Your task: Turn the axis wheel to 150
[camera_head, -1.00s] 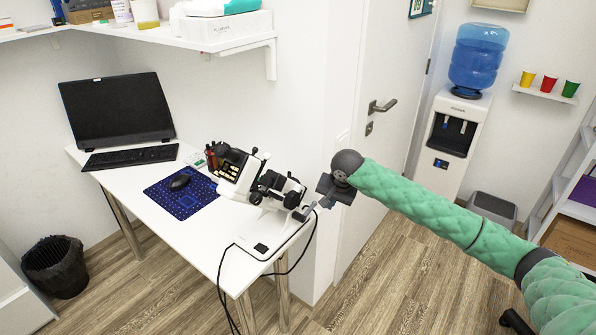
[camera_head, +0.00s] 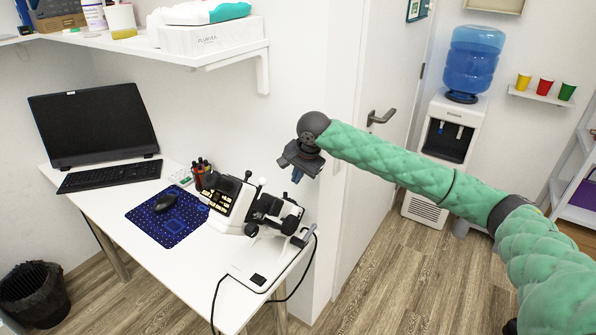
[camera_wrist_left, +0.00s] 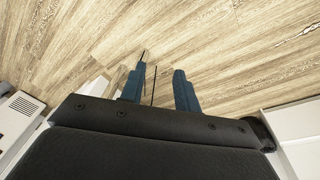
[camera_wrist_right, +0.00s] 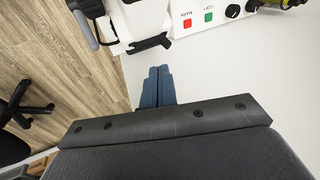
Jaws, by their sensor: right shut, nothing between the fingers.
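A white and black lens-measuring device (camera_head: 231,201) stands on the white desk in the head view, with dark round parts (camera_head: 264,207) at its middle and right. I cannot tell for sure which part is the axis wheel. In the right wrist view part of the device (camera_wrist_right: 205,38) shows at the top, with red and green buttons and a dark ribbed part with yellow marks (camera_wrist_right: 283,4) cut by the edge. My right gripper (camera_head: 297,179) is shut and empty above the device's right end, apparently apart from it. My left gripper (camera_wrist_left: 160,88) is open and empty over floor, outside the head view.
A monitor (camera_head: 93,122), keyboard (camera_head: 108,175), blue mouse pad (camera_head: 180,226) and pen holder (camera_head: 202,172) occupy the desk's left and back. A wall shelf (camera_head: 215,56) hangs above. A black cable (camera_head: 216,292) hangs off the desk's front. A door (camera_head: 375,160) is behind my right arm.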

